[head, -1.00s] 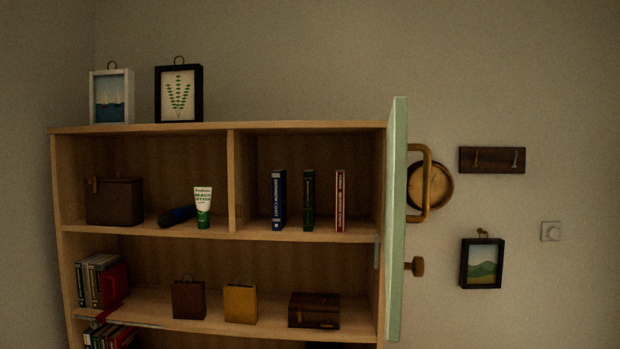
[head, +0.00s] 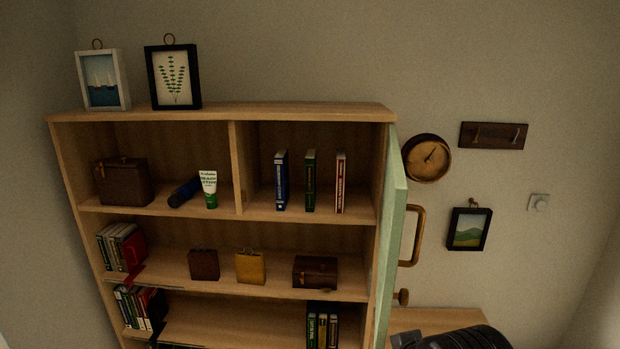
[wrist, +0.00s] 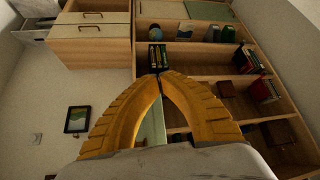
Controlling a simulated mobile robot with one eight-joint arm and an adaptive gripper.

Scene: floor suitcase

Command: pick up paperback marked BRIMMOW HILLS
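Three upright books stand apart in the bookcase's upper right compartment: a blue one (head: 281,181), a dark green one (head: 310,181) and a red-and-white one (head: 341,182). Their spine lettering is too small to read surely, so I cannot tell which is marked BRIMMOW HILLS. More books stand at the left of the lower shelves (head: 122,248) and at the lower right (head: 322,328). My gripper (wrist: 158,76) shows in the wrist view, its yellow fingers meeting at the tips with nothing between them. It is apart from the books.
The pale green door (head: 392,240) stands open at the bookcase's right side, its brass handle (head: 415,237) sticking out right. A tube (head: 209,188), a brown case (head: 121,182) and small bags share the shelves (head: 160,211). A clock (head: 427,158) hangs on the wall.

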